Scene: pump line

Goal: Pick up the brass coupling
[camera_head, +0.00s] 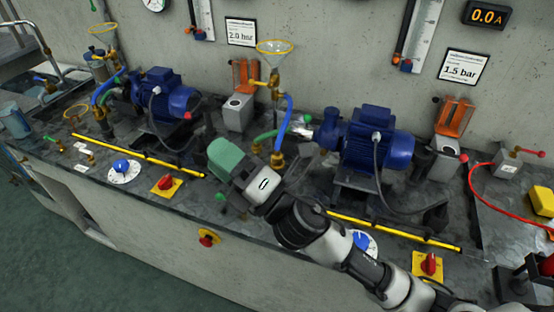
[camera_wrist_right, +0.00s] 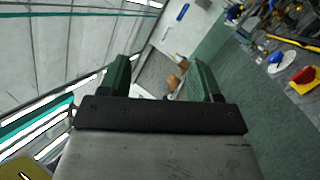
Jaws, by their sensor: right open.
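My right gripper (camera_head: 222,158) is above the bench in the middle of the head view, between the two blue pumps. In the wrist view its two green fingers (camera_wrist_right: 160,78) are apart, with nothing between them. A brass fitting (camera_head: 277,161) stands below the blue hose just right of the gripper. Small brass pieces (camera_head: 90,158) lie on the bench at the left, near white labels. I cannot tell which brass piece is the coupling. My left gripper is not in view.
The left pump (camera_head: 160,93) and right pump (camera_head: 372,140) stand on the bench. A yellow bar (camera_head: 135,155) runs along the front, with a blue knob (camera_head: 121,166) and red knob (camera_head: 166,182) in front. A red hose (camera_head: 478,205) curves at the right.

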